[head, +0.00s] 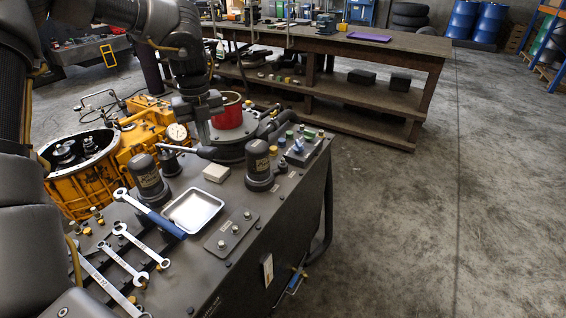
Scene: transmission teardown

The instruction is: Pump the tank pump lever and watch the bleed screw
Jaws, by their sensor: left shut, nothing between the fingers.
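My left gripper (203,128) points down over the back of the dark tank unit (265,235), its fingers shut and empty. A lever with a pale rod and a dark grip (190,150) lies nearly level just below the fingertips; it looks like the pump lever. I cannot tell whether the fingers touch it. A red cylinder (228,112) stands on a round base just right of the gripper. I cannot pick out the bleed screw for certain among the small fittings and colored caps (290,135) on the tank top. My right gripper is out of view.
Two dark canisters (148,178) (259,165), a metal tray (193,211), a blue-handled wrench (150,213) and more wrenches (140,245) crowd the tank top. A yellow transmission housing (85,185) with a gauge (177,132) stands behind left. A workbench (400,45) is behind; floor at right is clear.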

